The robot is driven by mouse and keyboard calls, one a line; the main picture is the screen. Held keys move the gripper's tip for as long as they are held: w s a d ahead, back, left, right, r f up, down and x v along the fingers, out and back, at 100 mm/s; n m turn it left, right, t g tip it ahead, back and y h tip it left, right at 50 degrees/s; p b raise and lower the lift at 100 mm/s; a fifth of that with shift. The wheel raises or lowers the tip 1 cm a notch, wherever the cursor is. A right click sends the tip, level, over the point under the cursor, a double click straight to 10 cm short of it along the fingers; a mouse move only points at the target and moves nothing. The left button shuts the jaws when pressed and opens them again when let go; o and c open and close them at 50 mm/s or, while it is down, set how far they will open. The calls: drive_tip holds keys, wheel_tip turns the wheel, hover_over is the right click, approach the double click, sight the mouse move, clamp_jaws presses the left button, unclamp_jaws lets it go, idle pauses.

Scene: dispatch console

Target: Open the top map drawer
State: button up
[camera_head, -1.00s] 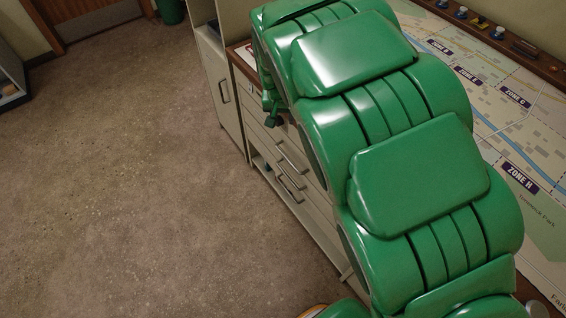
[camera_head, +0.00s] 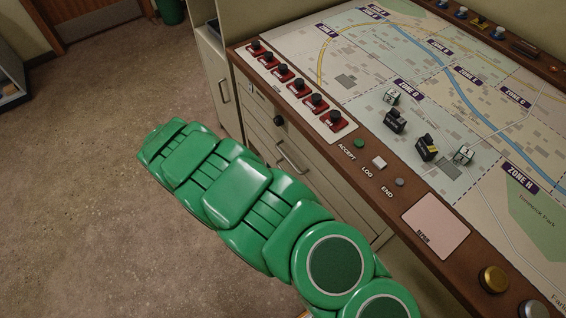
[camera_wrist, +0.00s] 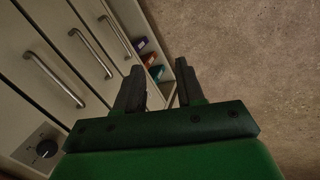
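The map drawers are pale fronts with metal bar handles, under the console top. The top map drawer (camera_head: 270,145) has its handle (camera_head: 292,157) below the console's edge, and its front looks flush and shut. In the wrist view the drawer handle nearest the dark knob, the top one (camera_wrist: 55,78), is at the left, with other handles (camera_wrist: 91,53) beyond it. My gripper (camera_wrist: 159,68) is open with nothing between its fingers. It is apart from the handles, over the lower shelf and floor side. In the head view my arm hides the gripper and lower drawer fronts.
The dark knob (camera_wrist: 46,148) sits beside the top drawer. Several coloured items (camera_wrist: 148,58) lie in the open lower shelf. The console top (camera_head: 395,205) carries red switches (camera_head: 284,72), buttons and map pieces. The floor (camera_head: 90,210) at left is clear.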

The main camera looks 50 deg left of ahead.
drive_tip(key=w+d+f+n+t+h, duration=0.1)
drive_tip(key=w+d+f+t, duration=0.35)
drive_tip(key=w, duration=0.35)
drive_tip(key=w+r+n+t+y, duration=0.2)
drive_tip(key=w+t, duration=0.5)
drive_tip(key=w, duration=0.9)
drive_tip(key=shift+w+a, duration=0.15)
drive_tip(key=shift+a, duration=0.1)
clamp_jaws()
